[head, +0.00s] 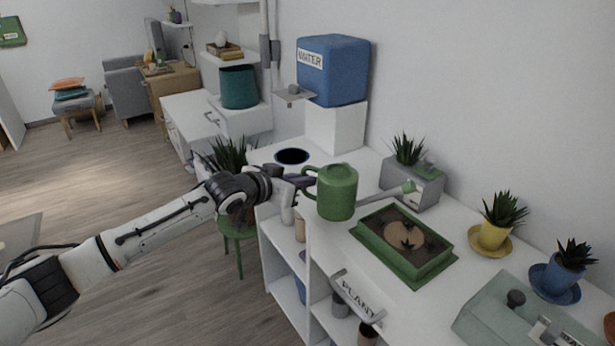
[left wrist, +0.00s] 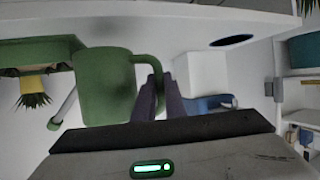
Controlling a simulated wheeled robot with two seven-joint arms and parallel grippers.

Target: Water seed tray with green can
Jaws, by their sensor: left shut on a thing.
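The green watering can (head: 337,192) is upright at the desk's left part in the head view, its spout pointing right over the back of the seed tray. It also shows in the left wrist view (left wrist: 104,88). My left gripper (head: 303,181) is shut on the can's handle; its dark fingers meet the handle in the left wrist view (left wrist: 160,92). Whether the can touches the desk is hard to tell. The green seed tray (head: 441,265), with brown soil and small dark sprouts, lies on the desk to the can's right. My right gripper is not in view.
A blue water dispenser (head: 345,72) stands on a white block behind the can. A grey planter (head: 412,189), yellow pot (head: 495,234), blue pot (head: 563,280) and grey-green box (head: 515,318) occupy the right side.

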